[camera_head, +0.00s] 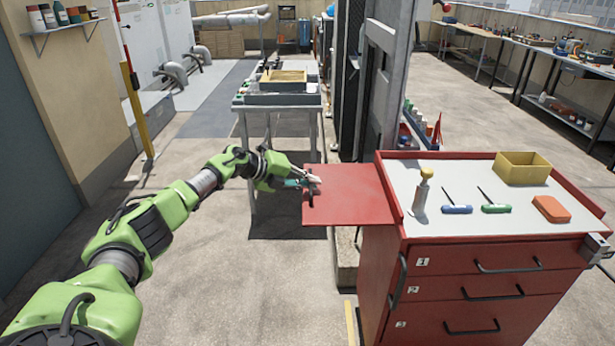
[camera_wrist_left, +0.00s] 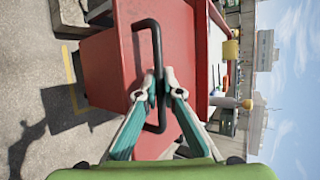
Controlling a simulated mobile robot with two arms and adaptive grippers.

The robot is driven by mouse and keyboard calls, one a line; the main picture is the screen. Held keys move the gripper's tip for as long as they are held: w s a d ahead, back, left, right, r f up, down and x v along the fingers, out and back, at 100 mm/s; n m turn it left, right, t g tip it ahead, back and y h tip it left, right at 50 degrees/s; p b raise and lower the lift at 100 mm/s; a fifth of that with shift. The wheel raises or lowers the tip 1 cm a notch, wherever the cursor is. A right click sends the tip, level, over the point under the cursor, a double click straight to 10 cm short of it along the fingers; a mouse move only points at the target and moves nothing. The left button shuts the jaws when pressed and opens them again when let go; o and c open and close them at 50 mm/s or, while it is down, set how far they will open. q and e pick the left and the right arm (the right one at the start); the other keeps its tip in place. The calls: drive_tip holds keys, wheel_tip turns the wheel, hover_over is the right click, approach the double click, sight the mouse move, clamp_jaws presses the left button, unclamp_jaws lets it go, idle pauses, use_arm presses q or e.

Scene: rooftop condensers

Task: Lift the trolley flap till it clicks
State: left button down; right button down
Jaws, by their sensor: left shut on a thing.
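The red flap (camera_head: 350,192) sticks out from the left side of the red trolley (camera_head: 470,256). It looks roughly level, near the height of the trolley top; I cannot tell whether it is latched. My left gripper (camera_head: 309,187) is at the flap's outer left edge. In the left wrist view, its fingers (camera_wrist_left: 157,86) are closed around the black bar handle (camera_wrist_left: 156,42), with red panel behind it. The support under the flap is hidden. My right gripper is not in view.
A workbench (camera_head: 278,99) stands behind the flap, and a grey post (camera_head: 385,90) rises behind the trolley. Floor at left is clear.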

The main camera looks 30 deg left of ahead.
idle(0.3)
use_arm(q)
drive_tip(key=c, duration=2.4)
unclamp_jaws()
drive_tip(key=shift+d, duration=0.1)
drive_tip(key=shift+c, duration=0.2)
drive_tip(key=v, duration=1.2)
